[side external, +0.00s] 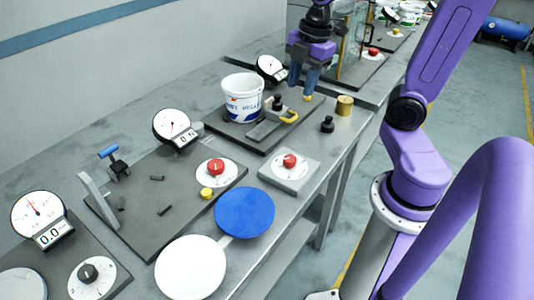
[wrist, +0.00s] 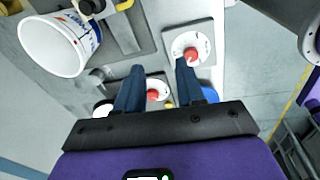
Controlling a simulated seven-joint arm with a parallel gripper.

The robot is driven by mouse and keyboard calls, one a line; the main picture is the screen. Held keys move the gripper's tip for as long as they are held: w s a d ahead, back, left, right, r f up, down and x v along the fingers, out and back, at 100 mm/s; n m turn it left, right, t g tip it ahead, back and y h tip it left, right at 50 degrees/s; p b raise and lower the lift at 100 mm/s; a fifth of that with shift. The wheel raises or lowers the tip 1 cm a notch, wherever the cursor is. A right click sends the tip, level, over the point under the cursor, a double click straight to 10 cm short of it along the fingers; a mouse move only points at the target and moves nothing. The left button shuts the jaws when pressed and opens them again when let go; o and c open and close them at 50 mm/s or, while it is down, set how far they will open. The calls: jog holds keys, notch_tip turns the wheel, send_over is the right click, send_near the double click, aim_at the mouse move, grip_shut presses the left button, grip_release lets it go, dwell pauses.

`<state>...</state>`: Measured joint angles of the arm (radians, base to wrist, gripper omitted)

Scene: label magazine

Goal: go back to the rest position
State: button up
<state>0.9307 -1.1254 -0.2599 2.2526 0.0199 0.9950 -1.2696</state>
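My gripper (side external: 303,92) hangs above the far part of the bench in the side external view, its blue fingers pointing down. In the wrist view my gripper (wrist: 158,68) has its two fingers well apart, with nothing held between them. A white tub with a printed label (side external: 243,98) stands upright on a dark plate, to the left of my gripper. The tub also shows at the upper left of the wrist view (wrist: 58,46). No marker for a rest position shows.
A yellow-handled clamp (side external: 288,117) is on the dark plate below my gripper. A brass cylinder (side external: 344,105) and a black knobbed weight (side external: 327,124) stand to its right. Red-knob dials (side external: 290,161), a blue disc (side external: 244,212) and a white disc (side external: 190,267) lie nearer the camera.

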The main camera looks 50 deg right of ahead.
jog(key=s+a+f+m, duration=0.2)
jog(key=s+a, duration=0.3)
jog(key=s, duration=0.2)
jog(key=s+a+f+m+g, duration=0.1)
jog(key=s+a+f+m, duration=0.1)
jog(key=s+a, duration=0.4)
jog(key=shift+s+f+g, duration=0.3)
jog(key=shift+s+f, duration=0.5)
jog(key=shift+s, duration=0.15)
jog(key=shift+w, duration=0.1)
notch_tip(320, 180, up, 8)
jog(key=f+n+t, duration=0.1)
jog(key=n+t, duration=0.1)
jog(key=n, duration=0.3)
send_over(294, 117)
jog(key=s, duration=0.4)
jog(key=shift+h, duration=0.3)
jog(key=w+f, duration=0.1)
jog(key=f, duration=0.4)
jog(key=w+f, duration=0.1)
jog(key=f, duration=0.5)
jog(key=w+f, duration=0.1)
jog(key=f, duration=0.4)
jog(key=shift+w+d+f, duration=0.1)
jog(key=shift+w+f, duration=0.1)
jog(key=shift+f, duration=0.05)
